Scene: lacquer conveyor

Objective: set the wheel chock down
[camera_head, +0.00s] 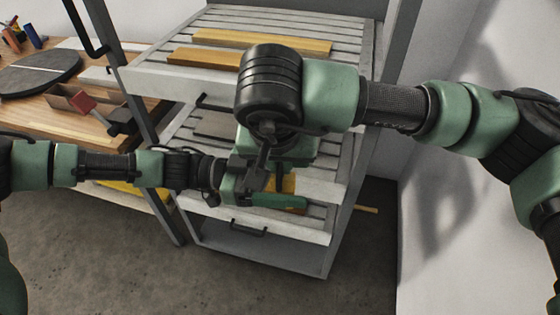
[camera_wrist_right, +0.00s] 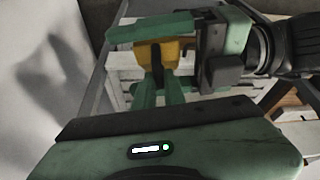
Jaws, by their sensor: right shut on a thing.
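A yellow wheel chock (camera_wrist_right: 170,50) is at the tips of my right gripper (camera_wrist_right: 158,84), whose two green fingers are shut on it. In the head view, only a small yellow part of the chock (camera_head: 288,183) shows between the grippers, in front of the lower rack shelf. My left gripper (camera_head: 275,198) comes in from the left beside the chock. In the right wrist view, one green finger of my left gripper (camera_wrist_right: 150,30) runs along the chock's far side. Its other finger is partly hidden, so I cannot tell its opening or whether it grips.
A grey rack has a slatted upper shelf (camera_head: 225,20) with yellow-brown wooden strips (camera_head: 260,40). Its lower drawer-like shelf (camera_head: 315,228) is below my grippers. A wooden workbench (camera_head: 40,112) with tools stands at the left. A white wall (camera_head: 475,200) is close on the right.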

